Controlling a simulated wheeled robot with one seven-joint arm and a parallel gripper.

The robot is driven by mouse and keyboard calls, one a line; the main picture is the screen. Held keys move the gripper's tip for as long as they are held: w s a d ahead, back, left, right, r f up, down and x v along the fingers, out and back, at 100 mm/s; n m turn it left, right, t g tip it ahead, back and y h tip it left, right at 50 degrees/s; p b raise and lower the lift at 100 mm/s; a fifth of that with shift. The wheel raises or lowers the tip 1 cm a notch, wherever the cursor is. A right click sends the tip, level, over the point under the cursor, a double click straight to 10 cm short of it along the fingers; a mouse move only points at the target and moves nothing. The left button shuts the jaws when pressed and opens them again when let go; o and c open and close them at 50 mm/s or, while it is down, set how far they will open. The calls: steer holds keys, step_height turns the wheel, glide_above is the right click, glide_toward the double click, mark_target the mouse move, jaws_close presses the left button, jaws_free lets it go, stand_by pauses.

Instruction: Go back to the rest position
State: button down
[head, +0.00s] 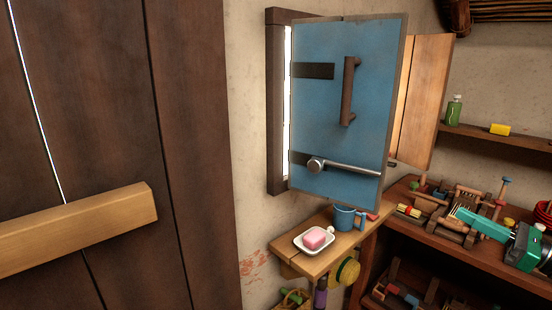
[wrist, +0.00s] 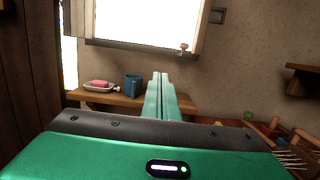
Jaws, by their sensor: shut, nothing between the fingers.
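My gripper shows at the right of the head view (head: 460,213), with a green body and pale teal fingers pointing left. In the wrist view its fingers (wrist: 160,78) lie together, shut and empty. It touches nothing that I can make out. In the head view it is in front of the brown workbench (head: 402,193) with its cluttered top. The blue shutter (head: 340,100) with a dark handle stands open on the wall, to the left of my gripper in the picture.
A small wooden shelf (head: 290,253) holds a white dish (head: 299,241) with pink soap (head: 316,238) and a blue mug (head: 346,219). A green bottle (head: 454,110) and a yellow block (head: 500,129) stand on a wall shelf. A dark plank door (head: 190,150) fills the left.

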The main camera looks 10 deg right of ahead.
steer(key=w+a+f+n+g+h, duration=0.1)
steer(key=a+f+n+g+h, duration=0.1)
steer(key=a+f+n+g, duration=1.2)
steer(key=s+a+r+n+g+h, duration=0.1)
steer(key=s+a+r+n+h, duration=0.1)
steer(key=s+n, duration=0.3)
steer(key=s+a+r+n+g+h, duration=0.2)
steer(key=s+r+n+h, duration=0.2)
steer(key=s, duration=0.7)
steer(key=shift+a+r+n+h, duration=0.35)
steer(key=shift+r+n+h, duration=0.05)
steer(key=shift+r+h, duration=0.4)
